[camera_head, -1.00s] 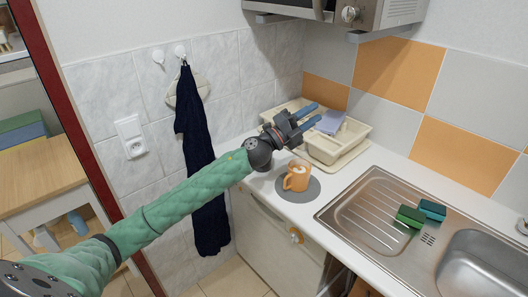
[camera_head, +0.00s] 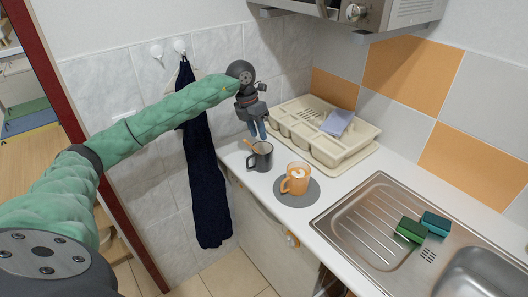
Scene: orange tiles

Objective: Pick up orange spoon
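A dark grey mug (camera_head: 262,161) stands on the white counter near its left end. A thin orange-brown handle, seemingly the orange spoon (camera_head: 248,143), sticks up from the mug's left side; its lower part is hidden inside. My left gripper (camera_head: 257,135) points down just above and behind the mug's rim. My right gripper is not in view.
An orange mug (camera_head: 297,181) stands on a round grey mat (camera_head: 309,197) right of the dark mug. A cream dish rack (camera_head: 323,151) is behind. A steel sink (camera_head: 356,222) with two sponges is at right. A dark towel (camera_head: 207,190) hangs on the wall at left.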

